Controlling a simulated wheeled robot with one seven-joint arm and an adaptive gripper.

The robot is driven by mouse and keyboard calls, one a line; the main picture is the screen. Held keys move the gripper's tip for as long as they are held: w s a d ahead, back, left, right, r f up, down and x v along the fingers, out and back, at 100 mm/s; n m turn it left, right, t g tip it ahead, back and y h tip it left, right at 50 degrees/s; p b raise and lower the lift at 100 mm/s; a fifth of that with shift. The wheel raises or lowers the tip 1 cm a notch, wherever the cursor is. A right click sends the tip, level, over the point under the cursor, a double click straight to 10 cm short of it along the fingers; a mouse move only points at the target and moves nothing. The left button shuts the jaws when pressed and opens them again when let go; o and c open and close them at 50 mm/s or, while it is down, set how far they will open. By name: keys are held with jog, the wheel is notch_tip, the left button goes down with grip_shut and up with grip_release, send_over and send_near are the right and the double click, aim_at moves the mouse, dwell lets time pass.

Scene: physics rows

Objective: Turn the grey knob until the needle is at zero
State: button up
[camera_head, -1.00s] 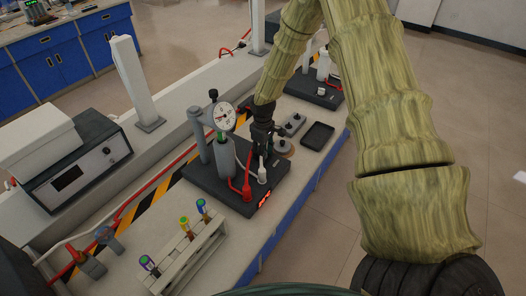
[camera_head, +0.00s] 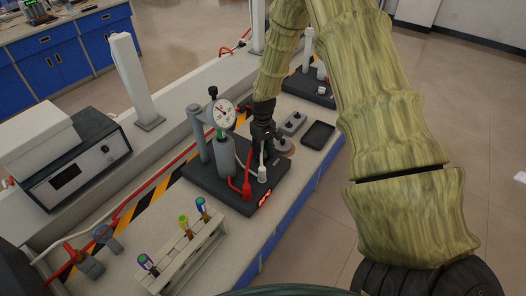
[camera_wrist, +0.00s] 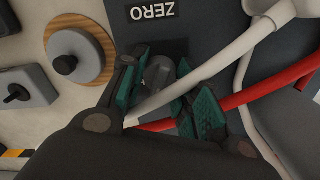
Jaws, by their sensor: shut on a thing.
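A black base plate (camera_head: 205,186) on the bench carries a round white dial (camera_head: 221,113) on a post. Its dark needle is too small to read surely. In the wrist view the grey knob (camera_wrist: 160,74) stands beside a label (camera_wrist: 153,12) reading ZERO, upside down there. My gripper (camera_wrist: 165,95) has its teal pads on both sides of the knob and is shut on it. In the head view my gripper (camera_head: 262,140) is low over the plate's right side and hides the knob.
Red and white cables (camera_wrist: 225,68) run close past my fingers. A test-tube rack (camera_head: 190,252) stands in front. A shallow black tray (camera_head: 318,135) and a grey switch box (camera_head: 293,123) lie to the right. A grey instrument (camera_head: 75,160) stands at left.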

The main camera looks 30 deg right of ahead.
aim_at(263, 149)
jog(key=shift+m, duration=1.5)
jog(key=o, duration=1.1)
jog(key=shift+c, duration=0.2)
notch_tip(263, 149, up, 12)
